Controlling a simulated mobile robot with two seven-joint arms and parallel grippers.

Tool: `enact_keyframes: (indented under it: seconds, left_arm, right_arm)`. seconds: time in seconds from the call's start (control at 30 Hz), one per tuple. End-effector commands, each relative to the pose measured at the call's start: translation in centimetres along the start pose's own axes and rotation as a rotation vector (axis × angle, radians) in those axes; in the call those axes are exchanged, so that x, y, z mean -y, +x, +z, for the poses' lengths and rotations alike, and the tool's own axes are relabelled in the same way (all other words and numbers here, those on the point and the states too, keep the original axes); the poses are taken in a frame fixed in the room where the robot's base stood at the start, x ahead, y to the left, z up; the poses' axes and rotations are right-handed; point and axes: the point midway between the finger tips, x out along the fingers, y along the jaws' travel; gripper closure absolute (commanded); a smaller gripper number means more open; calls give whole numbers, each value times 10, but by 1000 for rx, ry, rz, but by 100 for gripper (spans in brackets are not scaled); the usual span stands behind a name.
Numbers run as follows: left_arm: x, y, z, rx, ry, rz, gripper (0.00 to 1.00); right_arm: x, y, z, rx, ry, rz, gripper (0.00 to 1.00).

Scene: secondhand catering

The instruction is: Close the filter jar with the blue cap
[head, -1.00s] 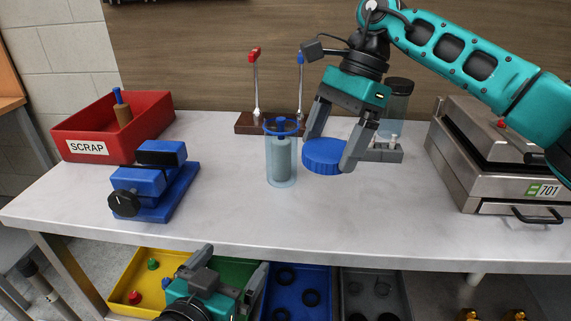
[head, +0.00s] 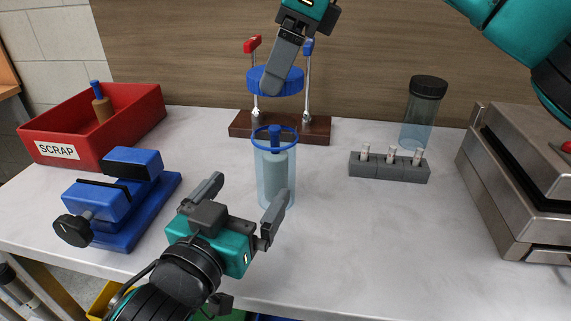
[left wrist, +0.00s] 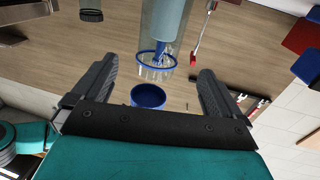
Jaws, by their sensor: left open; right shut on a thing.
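The filter jar (head: 272,190) is clear with a blue rim and stands upright and open on the counter. A grey filter with a blue top (head: 275,150) is inside it. My right gripper (head: 279,72) is shut on the blue cap (head: 262,84) and holds it in the air, above and behind the jar. Its second finger is hidden. My left gripper (head: 243,198) is open and empty in front of the jar, one finger overlapping the jar's lower right in the head view. The left wrist view shows the jar (left wrist: 165,22) beyond the open fingers, and the cap (left wrist: 148,96).
A wooden stand (head: 318,130) with red and blue levers is close behind the jar. A blue vise (head: 120,205) and red SCRAP bin (head: 95,150) are left.

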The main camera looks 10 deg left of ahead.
Motion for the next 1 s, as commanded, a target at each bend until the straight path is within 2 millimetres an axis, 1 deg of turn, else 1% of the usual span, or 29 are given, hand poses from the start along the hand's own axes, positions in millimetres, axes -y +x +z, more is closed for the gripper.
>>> enact_keyframes:
  seconds: [0.13,0.43,0.57,0.77,1.0]
  left_arm:
    - [0,-1,-4,-9,-3,-1,0]
    - [0,-1,-4,-9,-3,-1,0]
    - [0,3,-4,-9,-2,0,0]
    - [0,23,-5,-10,1,0,0]
    - [0,64,-6,-9,0,-2,0]
  right_arm:
    - [-1,0,5,-1,20,-8,42]
    - [-1,-1,5,0,20,-8,42]
    - [0,-1,5,0,20,-7,42]
    - [0,-1,5,0,20,-7,42]
    - [-1,-1,5,0,20,-7,42]
